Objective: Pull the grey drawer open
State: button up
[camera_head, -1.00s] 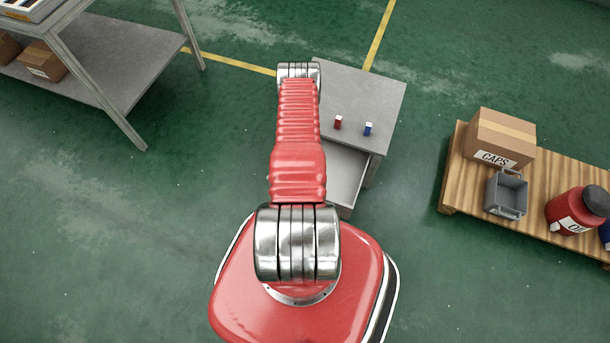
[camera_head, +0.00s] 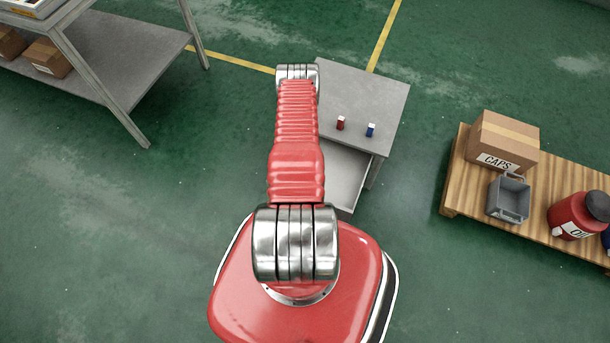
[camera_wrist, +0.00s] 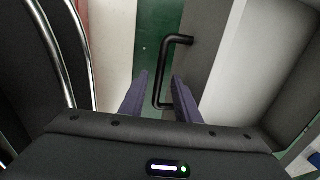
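The grey drawer (camera_head: 346,180) stands out of the grey cabinet (camera_head: 375,90) in the head view, with its pale inside showing. My arm hides its left part and its front. In the wrist view a black bar handle (camera_wrist: 177,39) is fixed to the grey drawer front (camera_wrist: 207,65), and the pale drawer inside (camera_wrist: 262,60) shows to the right. My gripper (camera_wrist: 160,76) has its two purple-grey fingers apart, one on each side of the handle bar, with visible gaps. My gripper is hidden in the head view.
A red-and-white block (camera_head: 340,123) and a blue-and-white block (camera_head: 371,130) stand on the cabinet top. A wooden pallet (camera_head: 460,185) with a box, grey bin and red container is at right. A grey shelf table (camera_head: 130,45) is at upper left. Green floor lies between.

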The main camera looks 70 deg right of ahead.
notch_tip(320, 180, up, 14)
jog(key=a, duration=0.2)
jog(key=shift+a+f, duration=0.25)
jog(key=shift+a, duration=0.05)
dwell(0.4)
dwell(0.5)
